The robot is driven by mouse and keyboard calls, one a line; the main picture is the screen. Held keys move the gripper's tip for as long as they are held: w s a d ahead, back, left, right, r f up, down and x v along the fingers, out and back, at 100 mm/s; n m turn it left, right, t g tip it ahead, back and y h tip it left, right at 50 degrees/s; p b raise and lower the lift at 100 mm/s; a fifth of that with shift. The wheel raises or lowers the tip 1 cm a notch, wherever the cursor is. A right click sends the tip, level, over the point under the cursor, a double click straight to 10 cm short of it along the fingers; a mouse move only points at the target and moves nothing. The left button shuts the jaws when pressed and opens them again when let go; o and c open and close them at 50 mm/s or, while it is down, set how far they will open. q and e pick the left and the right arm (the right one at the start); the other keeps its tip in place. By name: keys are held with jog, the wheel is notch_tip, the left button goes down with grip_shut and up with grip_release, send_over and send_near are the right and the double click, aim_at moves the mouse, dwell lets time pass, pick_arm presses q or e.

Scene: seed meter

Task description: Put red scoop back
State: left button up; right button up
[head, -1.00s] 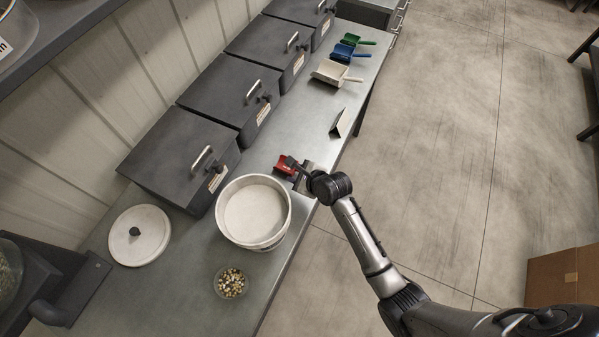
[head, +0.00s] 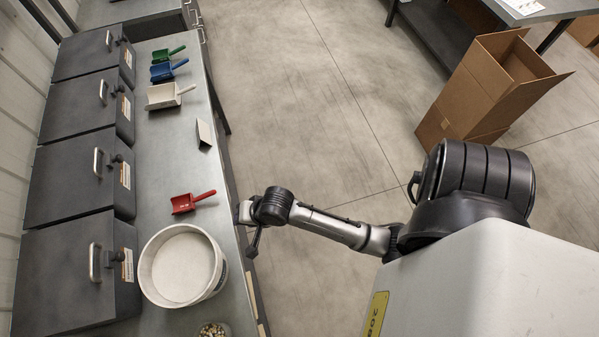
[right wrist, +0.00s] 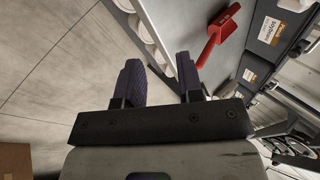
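The red scoop (head: 190,202) lies on the metal bench, its handle pointing right toward the bench's front edge. It also shows in the right wrist view (right wrist: 214,42), beyond and to the right of my fingers. My right gripper (head: 252,238) is off the bench's front edge, apart from the scoop. In the right wrist view, my right gripper (right wrist: 160,72) has its two fingers apart with nothing held between them. A white scoop (head: 165,96), a blue scoop (head: 165,70) and a green scoop (head: 165,54) lie in a row farther along the bench. My left gripper is not in view.
A white round tub (head: 214,283) stands near the red scoop, with a small bowl of seeds (head: 212,330) beyond it. Dark lidded bins (head: 75,180) line the back. A folded card (head: 204,134) stands between the red and white scoops. A cardboard box (head: 470,95) is on the floor.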

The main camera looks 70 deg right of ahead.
jog(key=s+d+r+n+g+h, duration=0.1)
jog(key=s+n, duration=0.6)
jog(key=s, duration=0.1)
jog(key=s+d+r+n+g+h, duration=0.1)
jog(key=s+r+n+g, duration=0.1)
jog(key=s+n, duration=0.6)
jog(key=shift+s+r, duration=0.25)
jog(key=shift+s, duration=0.4)
notch_tip(320, 180, up, 18)
jog(key=p, duration=1.8)
jog(key=shift+r, duration=0.2)
